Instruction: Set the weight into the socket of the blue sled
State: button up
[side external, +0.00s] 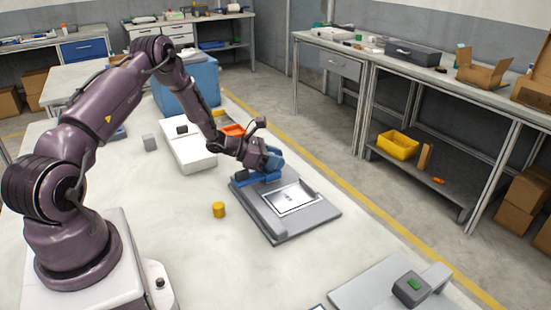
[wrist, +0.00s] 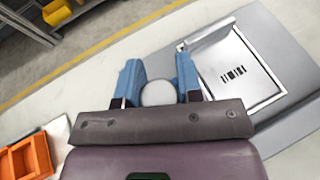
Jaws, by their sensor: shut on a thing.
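My gripper (wrist: 158,76) has two blue fingers, shut on a pale grey round thing that looks like the weight (wrist: 158,93). In the side view my gripper (side external: 271,166) is low at the far left end of a grey board (side external: 281,231), and the held thing is hidden there. A low blue piece (side external: 250,179) shows under my gripper at that end of the board. It may be the blue sled or part of a finger; I cannot tell. Its socket is not visible. Whether the held thing touches anything below is unclear.
A silver framed plate (side external: 292,199) lies on the board, right of my fingers in the wrist view. A yellow cylinder (side external: 218,210) stands left of the board. The near table is mostly clear.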

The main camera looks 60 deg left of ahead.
jog(key=shift+f, duration=0.55)
jog(key=o, duration=0.8)
jog(key=shift+v, duration=5.5)
